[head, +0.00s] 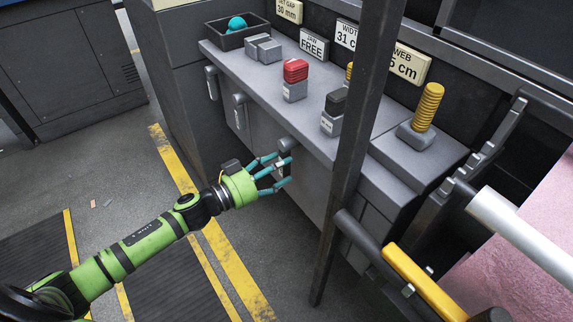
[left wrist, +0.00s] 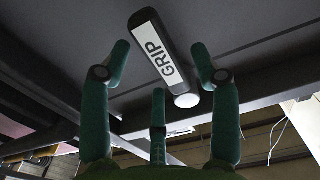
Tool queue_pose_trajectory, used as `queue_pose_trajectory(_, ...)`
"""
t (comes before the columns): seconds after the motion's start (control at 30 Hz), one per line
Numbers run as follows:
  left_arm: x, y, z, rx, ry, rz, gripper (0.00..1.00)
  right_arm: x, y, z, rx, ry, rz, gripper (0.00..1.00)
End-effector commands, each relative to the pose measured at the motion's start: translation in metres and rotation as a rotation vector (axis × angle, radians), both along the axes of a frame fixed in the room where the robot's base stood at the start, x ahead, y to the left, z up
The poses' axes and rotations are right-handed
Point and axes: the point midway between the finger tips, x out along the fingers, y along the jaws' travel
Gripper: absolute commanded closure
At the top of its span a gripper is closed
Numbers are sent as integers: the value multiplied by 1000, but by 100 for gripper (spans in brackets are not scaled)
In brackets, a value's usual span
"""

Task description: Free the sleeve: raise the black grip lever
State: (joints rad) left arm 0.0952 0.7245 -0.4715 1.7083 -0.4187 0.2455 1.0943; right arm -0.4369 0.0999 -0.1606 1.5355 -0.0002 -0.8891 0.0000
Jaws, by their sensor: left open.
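The black grip lever (left wrist: 158,50) shows large in the left wrist view, with a white label reading GRIP along it and a pale round end. It lies between the outer fingers of my left gripper, with no clear contact. In the head view, the lever (head: 287,144) is a dark rounded end at the front of the grey console, mostly hidden by the fingers. My left gripper (head: 281,168) has teal fingers, is open and empty, and reaches around the lever. I cannot pick out the sleeve. My right gripper is not in view.
Two similar levers (head: 240,111) hang on the console front to the left. The console top (head: 262,82) carries a red block (head: 295,72), a black-topped block (head: 335,102) and a yellow ribbed handle (head: 427,105). A dark post (head: 355,120) stands right of my gripper. Pink felt (head: 525,255) lies at right.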

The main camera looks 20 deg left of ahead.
Motion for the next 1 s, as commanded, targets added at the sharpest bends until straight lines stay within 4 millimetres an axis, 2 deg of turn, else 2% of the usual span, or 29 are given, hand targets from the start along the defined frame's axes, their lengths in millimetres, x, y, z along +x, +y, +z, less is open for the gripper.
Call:
queue_pose_trajectory(0.2,18,-14,0,0,0,1,38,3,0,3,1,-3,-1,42)
queue_pose_trajectory(0.5,21,-16,-1,0,1,2,38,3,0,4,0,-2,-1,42)
queue_pose_trajectory(0.53,21,-16,-1,0,1,2,42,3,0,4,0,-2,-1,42)
queue_pose_trajectory(0.57,21,-16,-1,0,1,2,54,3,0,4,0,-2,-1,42)
queue_pose_trajectory(0.6,21,-16,-1,1,1,2,70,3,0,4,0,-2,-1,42)
queue_pose_trajectory(0.67,21,-16,-1,1,1,2,94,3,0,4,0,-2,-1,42)
queue_pose_trajectory(0.7,21,-16,-1,1,1,2,100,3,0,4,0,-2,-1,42)
queue_pose_trajectory(1.0,20,-16,0,-10,9,2,100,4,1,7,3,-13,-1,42)
